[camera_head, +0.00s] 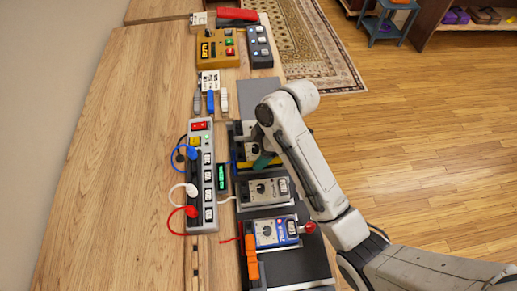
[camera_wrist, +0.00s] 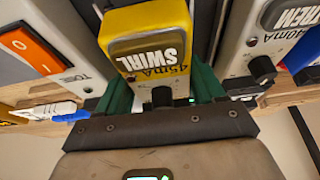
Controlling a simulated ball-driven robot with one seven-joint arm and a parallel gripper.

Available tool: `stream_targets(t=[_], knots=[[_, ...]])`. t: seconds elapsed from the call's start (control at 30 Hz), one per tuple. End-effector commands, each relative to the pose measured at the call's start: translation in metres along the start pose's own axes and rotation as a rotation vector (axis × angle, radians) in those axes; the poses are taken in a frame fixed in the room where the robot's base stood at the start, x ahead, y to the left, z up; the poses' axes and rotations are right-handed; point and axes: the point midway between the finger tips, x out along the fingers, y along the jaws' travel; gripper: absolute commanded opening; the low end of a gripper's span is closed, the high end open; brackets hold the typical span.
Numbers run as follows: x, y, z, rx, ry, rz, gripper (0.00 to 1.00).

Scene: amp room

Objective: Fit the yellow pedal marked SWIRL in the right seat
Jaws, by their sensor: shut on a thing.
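The yellow pedal marked SWIRL (camera_wrist: 150,45), also labelled 45mA, sits between the green fingers of my gripper (camera_wrist: 162,92) in the wrist view. The fingers are shut on its sides. In the head view my gripper (camera_head: 262,161) is over the dark pedal board (camera_head: 258,92), and only a strip of the yellow pedal (camera_head: 246,164) shows beside it; my arm hides the rest. The seat under the pedal is hidden, so I cannot tell whether the pedal rests in it or hangs above it.
A grey pedal (camera_head: 266,191) sits just below the yellow one on the board, with a blue-and-silver pedal (camera_head: 275,232) beyond. A power strip (camera_head: 203,175) with blue, white and red plugs runs along the left. A pale TREM pedal (camera_wrist: 252,35) stands close right in the wrist view.

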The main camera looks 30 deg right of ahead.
Motion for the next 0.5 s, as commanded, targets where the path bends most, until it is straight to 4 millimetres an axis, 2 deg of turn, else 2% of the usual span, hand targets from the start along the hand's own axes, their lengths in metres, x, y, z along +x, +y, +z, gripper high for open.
stream_targets(t=[0.5], knots=[[0.0067,0.0007,0.0027,-0.001,0.001,0.002,0.20]])
